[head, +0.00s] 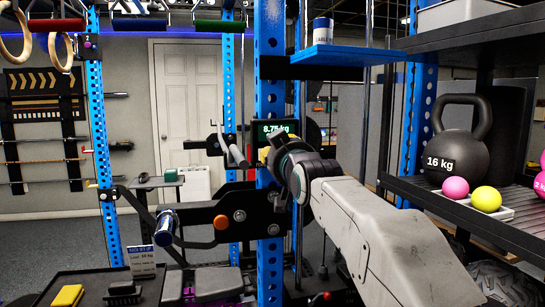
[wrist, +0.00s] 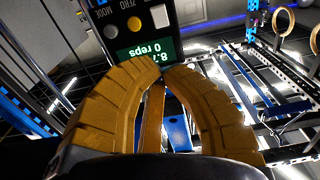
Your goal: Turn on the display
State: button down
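Whether the tips touch the display is unclear. In the head view my wrist mostly hides the fingers.
The blue upright (head: 270,225) and a black bracket arm (head: 205,215) stand beside my arm. A blue shelf (head: 345,56) holds a can. At right, a black shelf (head: 470,208) bears a 16 kg kettlebell (head: 458,145) and pink and yellow balls. A dark bench stands front left.

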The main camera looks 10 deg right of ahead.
jog(key=shift+s+r, duration=0.2)
jog(key=shift+s, duration=1.5)
